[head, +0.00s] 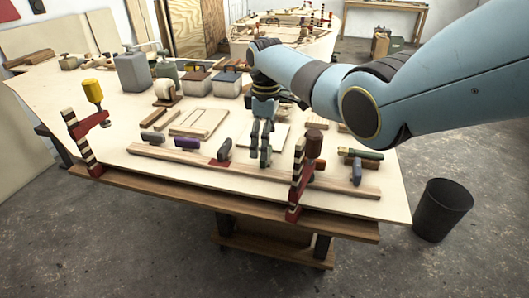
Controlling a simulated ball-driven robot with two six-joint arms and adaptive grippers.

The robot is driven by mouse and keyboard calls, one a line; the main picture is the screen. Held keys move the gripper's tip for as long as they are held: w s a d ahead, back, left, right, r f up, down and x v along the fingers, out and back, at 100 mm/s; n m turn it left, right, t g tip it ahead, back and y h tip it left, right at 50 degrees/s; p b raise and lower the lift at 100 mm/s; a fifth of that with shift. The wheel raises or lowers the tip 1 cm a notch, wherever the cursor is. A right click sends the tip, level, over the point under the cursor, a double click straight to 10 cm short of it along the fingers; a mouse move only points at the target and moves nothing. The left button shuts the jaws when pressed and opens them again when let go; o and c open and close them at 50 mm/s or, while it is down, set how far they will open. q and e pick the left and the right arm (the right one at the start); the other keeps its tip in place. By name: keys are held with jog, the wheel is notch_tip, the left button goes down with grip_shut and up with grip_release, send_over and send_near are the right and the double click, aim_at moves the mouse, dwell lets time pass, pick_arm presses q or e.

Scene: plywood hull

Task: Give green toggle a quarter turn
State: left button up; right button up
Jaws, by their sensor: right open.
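A long wooden rail (165,155) lies along the front of the table and carries a row of small toggles. A dark greenish piece, which looks like the green toggle (265,160), stands on the rail right at my right gripper's fingertips and is partly hidden by them. My right gripper (261,149) points down over the rail, open, its fingers close to this toggle. I cannot tell whether they touch it. My left gripper is not in view.
Other toggles on the rail are purple (187,144), grey on red (223,150) and blue (357,172). Red clamps (87,142) and (300,180) stand at the front edge. A green-handled tool (362,153) lies at right. Several canisters and boxes (197,82) stand behind.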

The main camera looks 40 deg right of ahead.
notch_tip(320, 180, down, 4)
jog(key=shift+r+b, duration=0.1)
jog(key=shift+b, duration=0.25)
jog(key=shift+f, duration=0.2)
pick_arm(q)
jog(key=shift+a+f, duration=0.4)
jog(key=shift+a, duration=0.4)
pick_arm(e)
jog(key=c, duration=1.1)
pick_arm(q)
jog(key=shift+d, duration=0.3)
pick_arm(e)
jog(key=shift+c, duration=0.2)
